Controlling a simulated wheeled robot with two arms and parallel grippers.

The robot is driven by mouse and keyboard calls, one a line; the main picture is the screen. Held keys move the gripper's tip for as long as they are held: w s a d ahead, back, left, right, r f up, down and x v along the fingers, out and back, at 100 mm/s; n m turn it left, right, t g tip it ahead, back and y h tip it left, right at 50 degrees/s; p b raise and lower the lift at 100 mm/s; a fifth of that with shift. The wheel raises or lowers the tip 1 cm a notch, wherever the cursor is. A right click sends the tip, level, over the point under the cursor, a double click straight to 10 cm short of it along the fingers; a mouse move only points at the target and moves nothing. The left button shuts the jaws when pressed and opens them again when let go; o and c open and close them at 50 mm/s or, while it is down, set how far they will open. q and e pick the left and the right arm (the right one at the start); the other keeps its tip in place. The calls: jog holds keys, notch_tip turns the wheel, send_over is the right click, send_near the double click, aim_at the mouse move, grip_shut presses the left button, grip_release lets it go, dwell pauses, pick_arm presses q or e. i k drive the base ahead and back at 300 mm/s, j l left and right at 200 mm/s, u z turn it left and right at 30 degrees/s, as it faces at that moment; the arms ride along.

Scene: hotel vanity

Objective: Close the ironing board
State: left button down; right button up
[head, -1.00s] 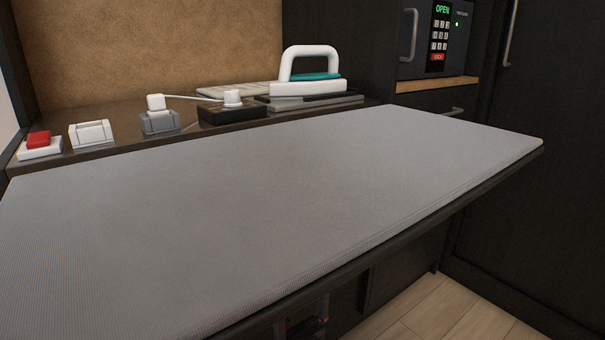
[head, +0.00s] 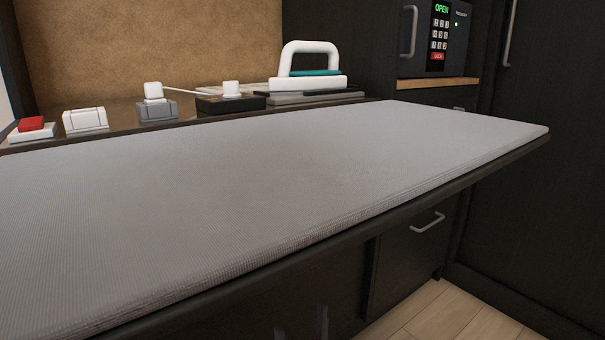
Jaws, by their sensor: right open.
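The ironing board (head: 270,185) is folded out flat, with a grey padded top and a dark underside. It spans the head view from the left edge to the right, in front of the dark counter. My right gripper (head: 302,322) shows only faintly at the bottom edge, below the board's front edge. Its two fingers are dark, apart and empty, and do not visibly touch the board. The rest of that gripper is out of frame. My left gripper is not in view. The board's hinge and supports are hidden.
A white and teal iron (head: 308,72) stands on a dark pad behind the board. A red switch (head: 31,125), a white switch (head: 85,120) and plugged-in sockets (head: 157,105) sit along the counter. A drawer handle (head: 427,223) is below the board; a safe (head: 447,38) is at right.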

aim_at(154, 236)
jog(key=k, duration=1)
